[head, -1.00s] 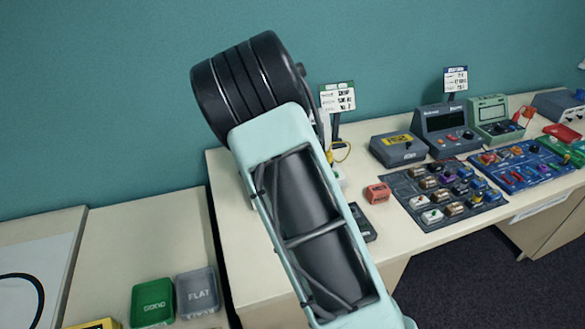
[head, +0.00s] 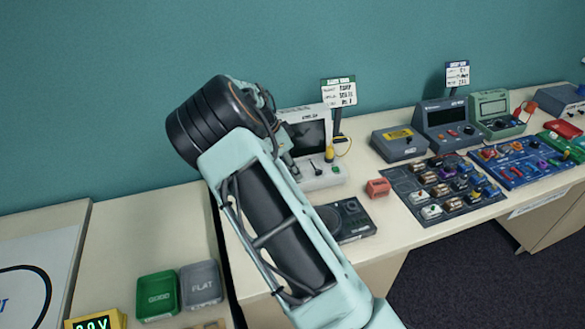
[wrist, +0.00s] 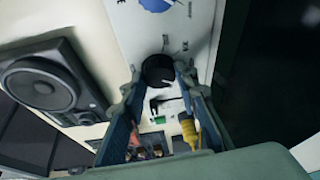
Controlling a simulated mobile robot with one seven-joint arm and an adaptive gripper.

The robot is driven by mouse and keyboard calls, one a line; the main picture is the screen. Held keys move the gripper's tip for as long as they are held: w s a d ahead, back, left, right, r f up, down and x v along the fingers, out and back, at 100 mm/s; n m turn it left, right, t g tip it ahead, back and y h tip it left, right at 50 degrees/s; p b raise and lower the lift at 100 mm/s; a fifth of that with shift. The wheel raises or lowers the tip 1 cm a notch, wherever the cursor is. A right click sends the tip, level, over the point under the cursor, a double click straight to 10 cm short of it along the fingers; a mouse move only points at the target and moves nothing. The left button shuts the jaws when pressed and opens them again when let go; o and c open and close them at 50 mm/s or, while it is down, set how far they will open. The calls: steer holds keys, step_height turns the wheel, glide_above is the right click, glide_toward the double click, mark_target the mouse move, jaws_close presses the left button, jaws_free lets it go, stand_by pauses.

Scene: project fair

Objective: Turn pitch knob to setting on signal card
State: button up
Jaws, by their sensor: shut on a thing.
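A white device (head: 322,179) with a dark screen stands against the wall, partly behind my arm in the head view. In the wrist view its pale panel (wrist: 168,25) bears a round black knob (wrist: 158,70). My gripper (wrist: 160,72) has its fingers on either side of this knob, shut on it. I cannot read the knob's setting or its label. A card with a green header (head: 338,92) stands on a post behind the device; its small lines are too blurred to read surely.
A black speaker unit (head: 345,220) lies in front of the device, also in the wrist view (wrist: 45,80). A red block (head: 377,188) sits to the right. A tray of parts (head: 445,187), grey instruments and a blue board (head: 515,165) fill the right side.

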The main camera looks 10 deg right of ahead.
stand_by(0.4)
steer(key=o, duration=1.1)
steer(key=shift+a, duration=0.1)
steer(key=v, duration=1.2)
steer(key=shift+w, duration=0.1)
